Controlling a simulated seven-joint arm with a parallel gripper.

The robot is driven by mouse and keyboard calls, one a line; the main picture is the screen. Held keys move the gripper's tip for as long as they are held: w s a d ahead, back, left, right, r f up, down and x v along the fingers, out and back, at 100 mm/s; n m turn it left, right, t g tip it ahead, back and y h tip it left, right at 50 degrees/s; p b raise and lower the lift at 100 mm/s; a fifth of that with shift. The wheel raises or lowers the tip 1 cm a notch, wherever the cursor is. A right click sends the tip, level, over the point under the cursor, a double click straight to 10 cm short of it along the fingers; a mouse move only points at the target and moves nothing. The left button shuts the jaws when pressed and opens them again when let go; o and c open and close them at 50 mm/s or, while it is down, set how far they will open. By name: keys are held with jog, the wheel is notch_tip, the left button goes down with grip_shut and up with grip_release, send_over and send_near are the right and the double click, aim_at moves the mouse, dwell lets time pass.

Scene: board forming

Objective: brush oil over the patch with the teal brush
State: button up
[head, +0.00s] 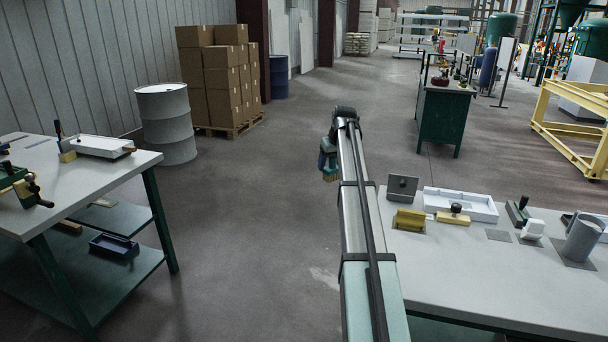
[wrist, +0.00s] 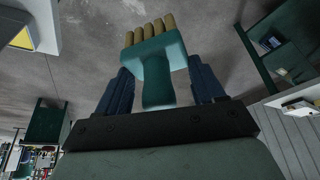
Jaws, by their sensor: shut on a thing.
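My gripper (head: 328,158) is at the far end of my outstretched arm, over the open floor between the left and right tables. In the wrist view, its blue fingers (wrist: 157,84) are shut on the handle of the teal brush (wrist: 157,55). The brush's tan bristles (wrist: 150,29) point away from the gripper. In the head view the bristles (head: 331,178) hang low and touch nothing. A flat grey square (head: 498,235) lies on the right table (head: 460,285); I cannot tell whether it is the patch. No oil can be made out.
The right table holds a white tray (head: 470,204), a yellow block (head: 409,219), a dark-knobbed yellow tool (head: 454,217) and a grey mug (head: 583,238). The left table (head: 75,172) holds another white tray (head: 98,146) and tools. A drum (head: 166,122) and stacked boxes (head: 222,80) stand behind.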

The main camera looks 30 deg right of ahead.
jog(key=s+d+r, duration=0.2)
jog(key=d, duration=2.2)
jog(key=s+d+f+n, duration=0.1)
jog(key=s+d+f, duration=0.1)
jog(key=d+f, duration=0.4)
jog(key=shift+s+d+f, duration=0.15)
jog(key=shift+s+d, duration=0.1)
jog(key=shift+d, duration=0.45)
jog(key=shift+f, duration=2.85)
jog(key=shift+f, duration=0.5)
jog(key=shift+r, duration=0.15)
jog(key=shift+r, duration=3.4)
jog(key=shift+w+a, duration=0.1)
